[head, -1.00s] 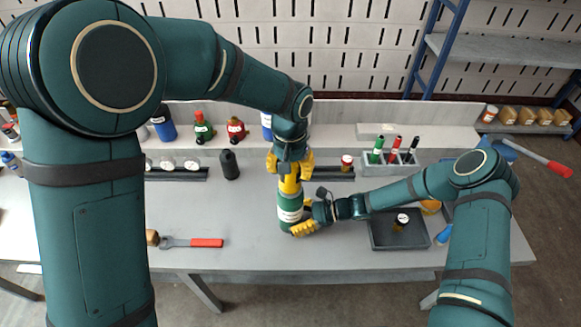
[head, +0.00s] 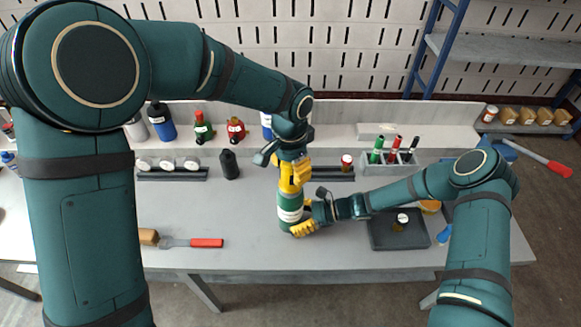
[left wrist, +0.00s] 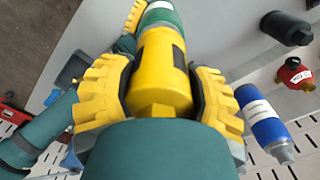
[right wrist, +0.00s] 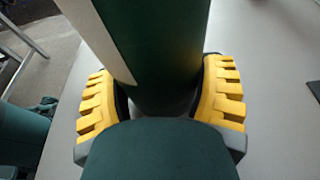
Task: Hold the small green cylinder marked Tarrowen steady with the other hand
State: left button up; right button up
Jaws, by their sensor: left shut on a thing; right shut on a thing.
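The green cylinder (head: 289,213) with a white label band stands upright on the grey table; its lettering is too small to read. It also shows in the right wrist view (right wrist: 165,45). My right gripper (head: 303,229) is shut around its lower part from the right. My left gripper (head: 291,174) is above, shut on the yellow valve-like top (left wrist: 163,70) of the cylinder. In the left wrist view its yellow fingers press on both sides of that top, with the green body (left wrist: 158,17) beyond it.
A grey tray (head: 385,240) holding a small capped jar (head: 402,219) is right of the cylinder. A red-handled tool (head: 206,243) lies left. Behind stand a black bottle (head: 229,164), a blue bottle (head: 162,124) and a marker rack (head: 398,158). Bare table lies left of the cylinder.

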pick_arm(q)
jog(key=m, duration=0.4)
jog(key=shift+m, duration=0.6)
jog(key=m, duration=0.6)
jog(key=shift+m, duration=0.5)
jog(key=m, duration=0.5)
